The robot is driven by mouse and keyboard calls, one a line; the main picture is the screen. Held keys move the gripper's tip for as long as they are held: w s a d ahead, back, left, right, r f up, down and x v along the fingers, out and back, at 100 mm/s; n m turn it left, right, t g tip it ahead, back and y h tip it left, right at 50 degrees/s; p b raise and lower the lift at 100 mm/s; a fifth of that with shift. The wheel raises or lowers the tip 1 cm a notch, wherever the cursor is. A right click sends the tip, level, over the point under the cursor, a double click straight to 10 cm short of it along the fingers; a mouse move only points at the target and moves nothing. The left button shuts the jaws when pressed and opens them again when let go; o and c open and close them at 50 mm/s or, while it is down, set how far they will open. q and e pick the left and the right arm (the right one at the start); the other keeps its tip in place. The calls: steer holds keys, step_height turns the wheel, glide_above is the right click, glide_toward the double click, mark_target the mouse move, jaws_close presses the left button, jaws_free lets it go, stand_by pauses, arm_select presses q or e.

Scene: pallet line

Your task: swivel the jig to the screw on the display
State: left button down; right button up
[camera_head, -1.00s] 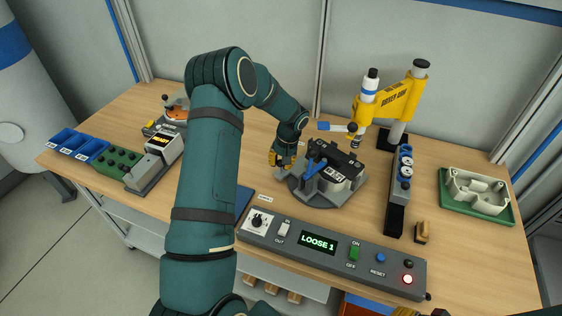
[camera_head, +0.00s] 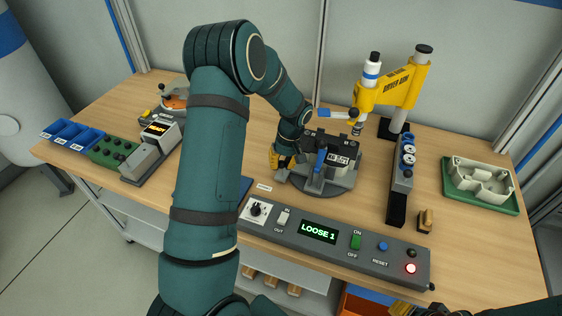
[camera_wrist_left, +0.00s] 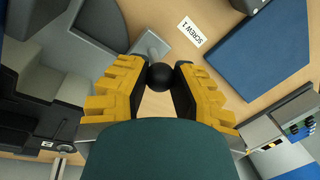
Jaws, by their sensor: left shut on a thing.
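The jig (camera_head: 328,186) is a grey round turntable on the bench that carries a dark block with a blue clamp lever (camera_head: 320,161). My left gripper (camera_head: 281,163) is at the jig's left side. In the left wrist view its yellow fingers (camera_wrist_left: 158,80) are shut around a black ball knob (camera_wrist_left: 160,77) on a grey arm of the jig. A label reading SCREW 1 (camera_wrist_left: 189,33) lies on the bench beside the knob. The display (camera_head: 318,231) on the grey control panel reads LOOSE 1. Only a dark edge of my right arm shows at the bottom right; its jaws cannot be made out.
The yellow driver arm (camera_head: 396,86) stands behind the jig, its tip near the jig's back right. A dark stand with round dials (camera_head: 407,160) is to the right. A green tray (camera_head: 481,203) holds a pale housing. Blue bins (camera_head: 72,135) are far left.

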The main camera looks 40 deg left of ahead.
arm_select(q)
steer(key=shift+s+d+f, duration=0.1)
steer(key=shift+d, duration=0.05)
stand_by(0.4)
steer(key=c, duration=0.7)
jaws_free()
steer(key=shift+c, duration=0.2)
steer(key=shift+r, duration=0.6)
step_height(320, 180, up, 11)
steer(key=w+d, duration=0.1)
steer(key=shift+w+d+f, duration=0.15)
steer(key=shift+w+d, duration=0.05)
steer(key=shift+w, duration=0.2)
steer(key=shift+s+f, duration=0.1)
